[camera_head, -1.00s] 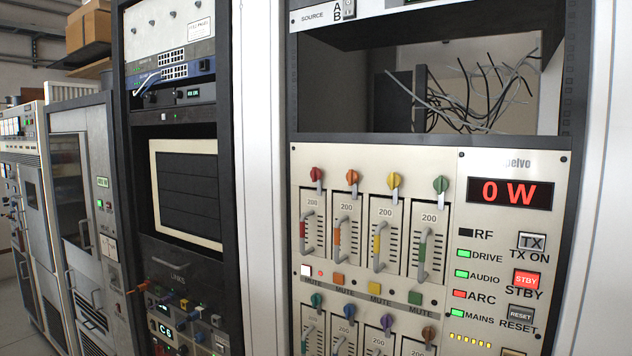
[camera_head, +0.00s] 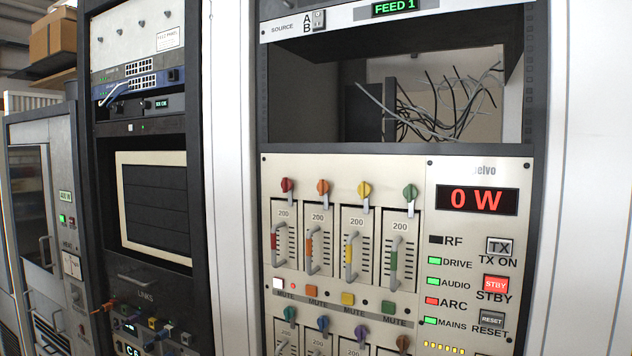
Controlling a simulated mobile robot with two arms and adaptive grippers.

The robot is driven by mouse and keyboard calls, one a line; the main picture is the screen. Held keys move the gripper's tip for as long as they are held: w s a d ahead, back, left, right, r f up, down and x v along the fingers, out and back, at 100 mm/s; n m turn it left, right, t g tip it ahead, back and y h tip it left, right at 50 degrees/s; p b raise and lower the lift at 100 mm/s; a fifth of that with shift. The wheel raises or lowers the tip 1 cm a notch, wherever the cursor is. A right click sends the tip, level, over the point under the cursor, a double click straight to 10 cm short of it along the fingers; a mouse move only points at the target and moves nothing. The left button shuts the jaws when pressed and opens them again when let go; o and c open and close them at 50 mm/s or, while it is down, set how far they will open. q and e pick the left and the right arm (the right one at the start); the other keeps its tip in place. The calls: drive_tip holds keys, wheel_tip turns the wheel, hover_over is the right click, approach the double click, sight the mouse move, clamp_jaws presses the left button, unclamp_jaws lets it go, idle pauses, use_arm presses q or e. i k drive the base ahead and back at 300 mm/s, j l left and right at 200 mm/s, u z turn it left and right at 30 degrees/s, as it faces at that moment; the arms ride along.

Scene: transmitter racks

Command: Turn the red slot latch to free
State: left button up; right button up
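The red slot latch (camera_head: 287,186) is a small red knob with a pale tab hanging straight down below it. It sits at the top of the leftmost module (camera_head: 285,240) in the upper row of the cream panel, above the label 200. That module has a grey bar handle with a red mark. Orange (camera_head: 323,187), yellow (camera_head: 364,189) and green (camera_head: 410,193) latches follow to its right, also with tabs pointing down. Neither of my grippers is in view, and nothing touches the latch.
A lit white mute button (camera_head: 278,283) is under the red module. A display reading 0 W (camera_head: 477,200) and several buttons are at the right. An open bay with loose cables (camera_head: 430,105) is above the panel. Another rack (camera_head: 152,200) stands to the left.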

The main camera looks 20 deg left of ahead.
sight(287, 184)
drive_tip(key=j+z, duration=0.25)
drive_tip(key=j, duration=0.35)
drive_tip(key=j+z, duration=0.3)
drive_tip(key=j, duration=0.25)
drive_tip(key=k+j+z, duration=0.25)
drive_tip(key=j, duration=0.35)
drive_tip(key=i, duration=0.1)
